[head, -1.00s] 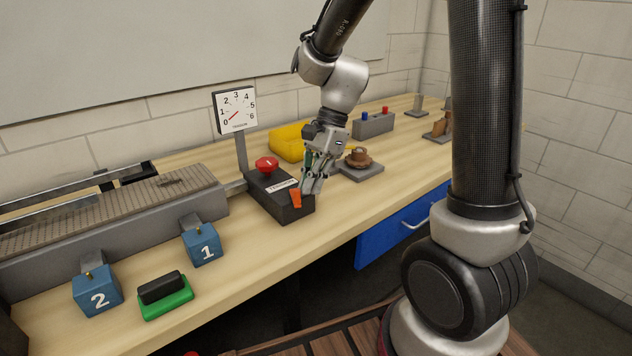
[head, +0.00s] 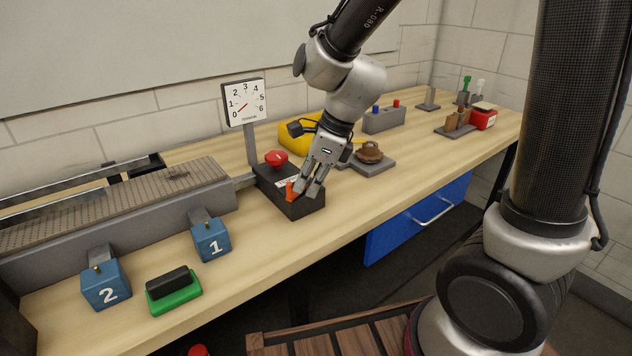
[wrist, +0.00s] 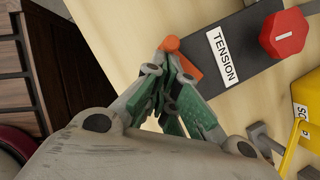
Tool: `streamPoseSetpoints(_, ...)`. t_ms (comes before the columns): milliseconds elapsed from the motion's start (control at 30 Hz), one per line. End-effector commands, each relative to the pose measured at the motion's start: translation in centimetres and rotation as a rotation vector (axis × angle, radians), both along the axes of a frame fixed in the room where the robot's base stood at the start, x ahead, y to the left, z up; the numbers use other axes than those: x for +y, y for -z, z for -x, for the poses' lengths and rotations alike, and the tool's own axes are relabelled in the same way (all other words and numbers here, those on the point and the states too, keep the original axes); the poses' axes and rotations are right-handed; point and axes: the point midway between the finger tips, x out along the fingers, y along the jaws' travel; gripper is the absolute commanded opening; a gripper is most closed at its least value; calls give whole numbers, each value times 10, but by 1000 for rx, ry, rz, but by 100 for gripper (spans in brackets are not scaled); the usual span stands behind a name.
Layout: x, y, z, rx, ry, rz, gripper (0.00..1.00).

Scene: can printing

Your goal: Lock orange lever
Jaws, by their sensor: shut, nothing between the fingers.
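The orange lever (head: 290,190) stands on the front part of a black box (head: 304,209) with a red knob (head: 276,158). My gripper (head: 308,195) is shut and empty, its fingertips right beside the lever on its right side in the head view. In the wrist view the lever's orange end (wrist: 171,44) shows just past my fingertips (wrist: 172,60), which partly cover the lever. I cannot tell for sure whether they touch. The box's TENSION label (wrist: 222,57) is clear in the wrist view.
A dial gauge (head: 245,101) stands behind the box, needle near the low end. Blue blocks 1 (head: 212,241) and 2 (head: 106,287) are at left.

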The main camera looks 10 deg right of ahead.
Motion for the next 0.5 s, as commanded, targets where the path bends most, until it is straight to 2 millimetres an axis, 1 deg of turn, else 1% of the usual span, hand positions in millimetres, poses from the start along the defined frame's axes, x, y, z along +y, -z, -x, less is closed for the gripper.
streamPoseSetpoints(200, 8, 0, 0, 0, -3, 1, 0)
streamPoseSetpoints(500, 15, 0, -2, 1, -4, 1, 0)
